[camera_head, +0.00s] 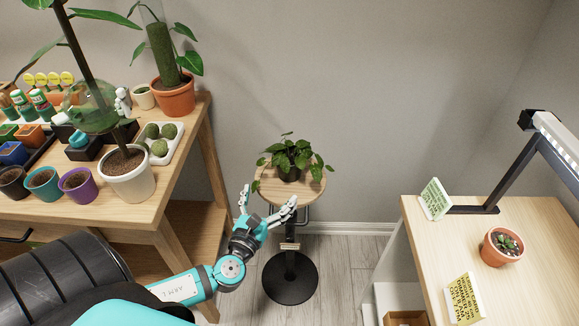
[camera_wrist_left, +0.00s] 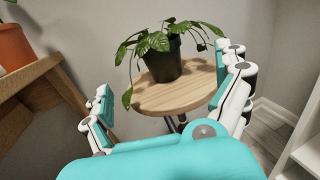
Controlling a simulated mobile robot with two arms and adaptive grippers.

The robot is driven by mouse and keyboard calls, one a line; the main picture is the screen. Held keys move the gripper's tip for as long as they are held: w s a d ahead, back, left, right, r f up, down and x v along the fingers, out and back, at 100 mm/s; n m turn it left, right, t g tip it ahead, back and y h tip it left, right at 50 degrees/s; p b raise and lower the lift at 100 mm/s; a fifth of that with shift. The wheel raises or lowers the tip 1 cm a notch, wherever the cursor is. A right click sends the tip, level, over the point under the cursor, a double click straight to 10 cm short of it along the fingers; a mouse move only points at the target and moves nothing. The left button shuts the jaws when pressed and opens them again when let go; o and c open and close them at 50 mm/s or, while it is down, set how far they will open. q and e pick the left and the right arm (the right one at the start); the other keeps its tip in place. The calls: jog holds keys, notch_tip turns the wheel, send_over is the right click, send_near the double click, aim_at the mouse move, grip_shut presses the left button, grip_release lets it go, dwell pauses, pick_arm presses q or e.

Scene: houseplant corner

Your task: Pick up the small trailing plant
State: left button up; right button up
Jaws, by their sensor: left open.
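The small trailing plant (camera_head: 290,158) has green leaves in a dark pot and stands upright on a round wooden stool top (camera_head: 309,191) between the two tables. In the left wrist view the plant's dark pot (camera_wrist_left: 162,62) sits near the back of the stool top (camera_wrist_left: 172,98), with leaves hanging over the sides. My left gripper (camera_head: 269,199) is open and empty, just in front of the stool, its fingers pointing toward the plant. In the left wrist view its fingers (camera_wrist_left: 170,105) are spread to either side of the stool top, apart from the pot. My right gripper is not in view.
The left table (camera_head: 170,150) holds several pots, a tall plant in a white pot (camera_head: 131,184) and an orange pot (camera_head: 175,97) near its edge.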

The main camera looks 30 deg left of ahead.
aim_at(285, 168)
pick_arm(q)
jog(key=b+x, duration=0.1)
jog(key=x, duration=1.2)
jog(key=b+x, duration=0.1)
jog(key=x, duration=0.2)
jog(key=shift+w+a+f+b, duration=0.25)
jog(key=shift+b, duration=0.05)
jog(key=shift+s, duration=0.1)
jog(key=c, duration=1.1)
